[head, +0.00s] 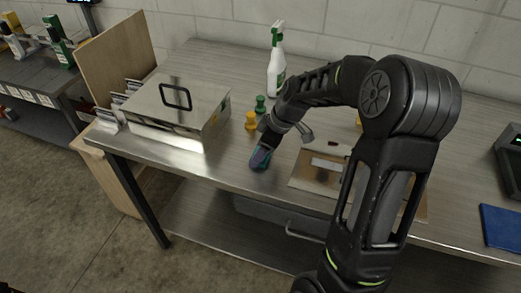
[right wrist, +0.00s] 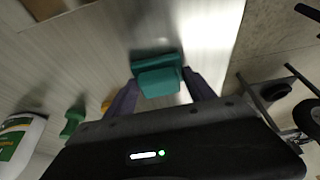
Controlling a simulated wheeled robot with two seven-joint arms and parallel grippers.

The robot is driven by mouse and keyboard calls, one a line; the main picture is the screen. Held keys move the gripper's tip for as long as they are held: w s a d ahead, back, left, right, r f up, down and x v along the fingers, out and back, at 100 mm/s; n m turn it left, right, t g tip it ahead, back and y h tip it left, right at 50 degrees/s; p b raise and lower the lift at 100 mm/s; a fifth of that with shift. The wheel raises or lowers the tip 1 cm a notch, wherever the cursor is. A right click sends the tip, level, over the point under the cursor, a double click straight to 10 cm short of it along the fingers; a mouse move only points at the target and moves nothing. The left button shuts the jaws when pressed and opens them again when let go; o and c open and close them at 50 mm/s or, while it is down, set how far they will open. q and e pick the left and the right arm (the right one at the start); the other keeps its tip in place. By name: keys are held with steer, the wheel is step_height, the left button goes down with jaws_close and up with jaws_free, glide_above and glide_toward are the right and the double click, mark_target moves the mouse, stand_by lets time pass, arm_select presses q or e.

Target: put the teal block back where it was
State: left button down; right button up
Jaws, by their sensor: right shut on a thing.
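The teal block (right wrist: 158,82) sits between the two dark fingers of my right gripper (right wrist: 160,92) in the right wrist view. The gripper is shut on it. In the head view my right gripper (head: 262,154) is low over the front part of the metal table, right of the steel box, and the teal block (head: 258,164) shows only partly at its fingertips. I cannot tell whether the block touches the table. My left gripper is not in view.
The steel box (head: 178,106) with a black handle stands at the left. A green piece (head: 260,105), a yellow piece (head: 251,121) and a spray bottle (head: 276,65) stand behind my gripper. A flat brown board (head: 312,178) lies at its right. A blue pad (head: 502,226) lies far right.

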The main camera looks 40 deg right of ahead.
steer(key=o, duration=1.3)
steer(key=shift+f, duration=0.1)
steer(key=shift+r, duration=0.35)
steer(key=b+v, duration=0.1)
steer(key=v, duration=1)
steer(key=shift+s+d+r, duration=0.15)
steer(key=shift+s+r, duration=0.05)
steer(key=shift+r, duration=0.1)
